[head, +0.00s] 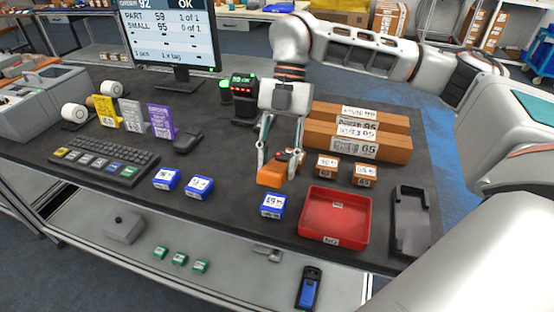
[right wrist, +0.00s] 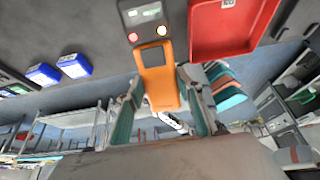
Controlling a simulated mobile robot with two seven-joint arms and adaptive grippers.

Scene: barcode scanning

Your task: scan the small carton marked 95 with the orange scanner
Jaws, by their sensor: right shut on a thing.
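The orange scanner (head: 271,176) is in my right gripper (head: 281,162), just above the dark table in the middle of the head view. My left gripper is not in view.
Two long brown boxes (head: 375,151) lie behind the small cartons. A red tray (head: 335,216), a dark holder (head: 410,222) and several blue boxes (head: 199,187) are near the front edge. A keyboard (head: 104,161) and monitor (head: 167,38) stand left.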

